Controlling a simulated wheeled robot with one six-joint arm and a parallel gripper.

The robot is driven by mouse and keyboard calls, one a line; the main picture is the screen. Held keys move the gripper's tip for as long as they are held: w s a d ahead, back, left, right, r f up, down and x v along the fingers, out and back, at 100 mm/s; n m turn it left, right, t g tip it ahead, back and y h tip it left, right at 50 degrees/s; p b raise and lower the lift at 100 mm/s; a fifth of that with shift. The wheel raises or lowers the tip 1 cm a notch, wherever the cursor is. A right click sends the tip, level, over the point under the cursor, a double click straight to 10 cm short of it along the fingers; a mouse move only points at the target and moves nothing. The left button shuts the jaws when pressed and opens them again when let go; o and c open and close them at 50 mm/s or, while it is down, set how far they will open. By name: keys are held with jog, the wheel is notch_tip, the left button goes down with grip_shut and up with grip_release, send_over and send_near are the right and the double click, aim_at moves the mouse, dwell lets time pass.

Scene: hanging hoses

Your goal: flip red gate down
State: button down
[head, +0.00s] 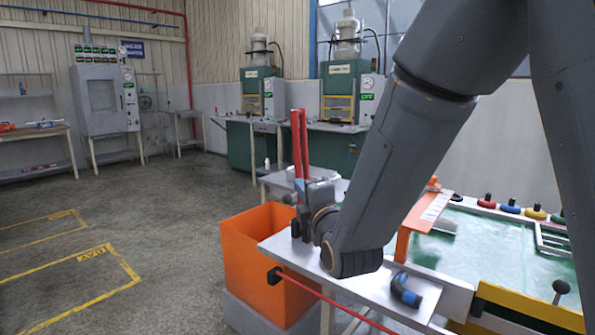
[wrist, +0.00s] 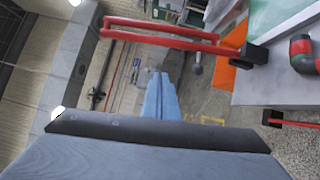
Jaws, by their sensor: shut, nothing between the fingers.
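The red gate (head: 301,143) is a narrow loop of two red bars, standing upright beside the edge of the white table. In the wrist view the red gate (wrist: 165,33) runs across the top left, joined to a dark block (wrist: 252,54) at the table edge. My gripper (head: 302,190) is low in front of the gate's foot in the head view, and hides part of it. In the wrist view my gripper's blue-grey fingers (wrist: 161,77) are together, with nothing between them. They look apart from the gate there, though the depth gap is hard to tell.
An orange bin (head: 254,262) stands below the table's left edge. A thin red rod (head: 335,300) with a black end block runs along the table's front. A dark elbow fitting (head: 405,290) lies on the white tabletop (head: 345,290). Open floor lies to the left.

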jog(key=d+p+x, duration=0.1)
jog(key=d+x, duration=0.1)
jog(key=x, duration=1)
jog(key=shift+w+d+r, duration=0.15)
jog(key=shift+w+d, duration=0.05)
jog(key=shift+w, duration=0.55)
jog(key=shift+w+r, duration=0.1)
